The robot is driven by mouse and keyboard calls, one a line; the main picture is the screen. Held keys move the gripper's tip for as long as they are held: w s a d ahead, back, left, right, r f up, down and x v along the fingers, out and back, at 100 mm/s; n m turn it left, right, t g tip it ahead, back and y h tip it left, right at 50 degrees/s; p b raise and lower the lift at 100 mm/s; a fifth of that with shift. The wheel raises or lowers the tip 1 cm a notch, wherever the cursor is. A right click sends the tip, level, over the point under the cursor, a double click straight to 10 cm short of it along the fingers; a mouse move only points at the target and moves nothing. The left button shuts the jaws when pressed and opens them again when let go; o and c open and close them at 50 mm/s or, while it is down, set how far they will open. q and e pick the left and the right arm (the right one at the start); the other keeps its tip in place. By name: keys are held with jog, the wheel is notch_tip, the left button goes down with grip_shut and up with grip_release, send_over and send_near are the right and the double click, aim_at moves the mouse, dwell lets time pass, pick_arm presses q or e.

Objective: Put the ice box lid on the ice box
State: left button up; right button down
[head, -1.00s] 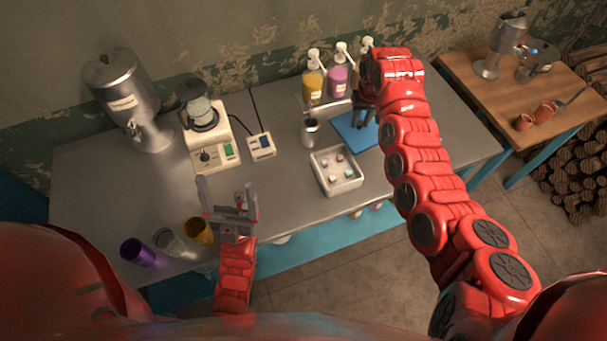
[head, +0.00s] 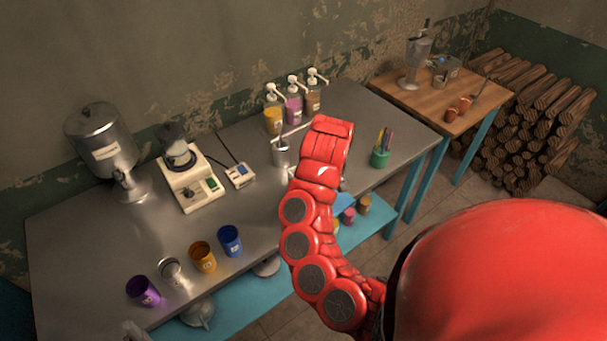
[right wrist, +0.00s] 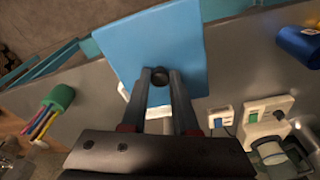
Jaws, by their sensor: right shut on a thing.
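The ice box lid (right wrist: 150,45) is a flat blue square with a round black knob (right wrist: 159,77). My right gripper (right wrist: 161,82) is shut on that knob in the right wrist view. White parts of the ice box (right wrist: 153,126) show past the lid's edges there; the lid covers most of it. I cannot tell whether they touch. In the head view my right arm hides the gripper and most of the box; a bit of blue lid (head: 345,204) shows right of the arm. Only a grey tip, likely my left gripper (head: 135,331), shows at the bottom left.
A green pen cup (head: 380,157) is to the right. A blue cup (head: 230,241) and several other cups line the front left.

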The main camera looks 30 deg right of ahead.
jog(key=w+d+b, duration=0.1)
jog(key=w+d, duration=0.2)
jog(key=w, duration=0.4)
jog(key=w+d+f+b, duration=0.1)
jog(key=w+d+b, duration=0.1)
jog(key=w, duration=0.4)
jog(key=shift+w+d+f, duration=0.3)
jog(key=shift+w+d, duration=0.05)
jog(key=shift+d, duration=0.05)
notch_tip(320, 180, down, 3)
jog(key=shift+f+p, duration=0.1)
jog(key=shift+p, duration=0.8)
jog(key=shift+f+b, duration=0.5)
jog(key=shift+f, duration=0.25)
jog(key=c, duration=0.7)
grip_release()
